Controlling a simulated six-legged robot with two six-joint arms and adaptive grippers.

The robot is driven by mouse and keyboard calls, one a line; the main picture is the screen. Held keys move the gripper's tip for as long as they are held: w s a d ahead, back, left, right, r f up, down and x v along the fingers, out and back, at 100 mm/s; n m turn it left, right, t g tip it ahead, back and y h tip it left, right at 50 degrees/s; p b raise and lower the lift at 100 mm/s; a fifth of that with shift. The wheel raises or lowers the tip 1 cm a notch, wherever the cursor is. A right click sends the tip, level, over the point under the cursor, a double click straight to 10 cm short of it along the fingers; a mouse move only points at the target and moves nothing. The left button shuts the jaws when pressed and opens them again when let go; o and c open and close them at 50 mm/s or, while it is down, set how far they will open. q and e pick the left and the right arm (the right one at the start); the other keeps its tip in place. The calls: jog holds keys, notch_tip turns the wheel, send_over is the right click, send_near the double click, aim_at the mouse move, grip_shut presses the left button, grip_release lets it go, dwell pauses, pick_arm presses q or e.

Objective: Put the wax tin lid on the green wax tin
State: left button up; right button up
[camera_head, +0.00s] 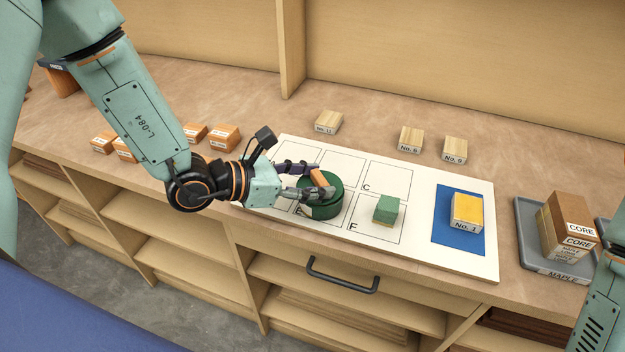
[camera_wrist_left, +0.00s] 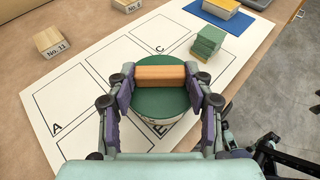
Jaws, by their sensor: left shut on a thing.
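The wax tin lid (camera_head: 338,184) is a green disc with an orange-brown wooden bar across its top. In the left wrist view the lid (camera_wrist_left: 162,104) fills the space between the fingers. My left gripper (camera_head: 318,181) is shut on the bar from both sides. The green wax tin (camera_head: 325,211) is a short round tin directly under the lid, standing on the white board in the cell left of F. The lid hides most of its top. I cannot tell whether the lid is seated or slightly above the tin. My right gripper is out of view.
The white lettered board (camera_head: 471,262) holds a green block (camera_head: 387,209) in cell F and a yellow block (camera_head: 466,209) on a blue patch. Small wooden blocks (camera_head: 328,122) stand behind it. A grey tray (camera_head: 525,225) with stacked blocks is at right. Cells A and C are clear.

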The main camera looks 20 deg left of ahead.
pick_arm(q)
jog(key=shift+w+d, duration=0.15)
jog(key=shift+w, duration=0.05)
jog(key=shift+d+f, duration=0.1)
jog(key=shift+s+f, duration=0.1)
jog(key=o, duration=0.8)
jog(key=shift+s, duration=0.1)
jog(key=shift+o, duration=1.6)
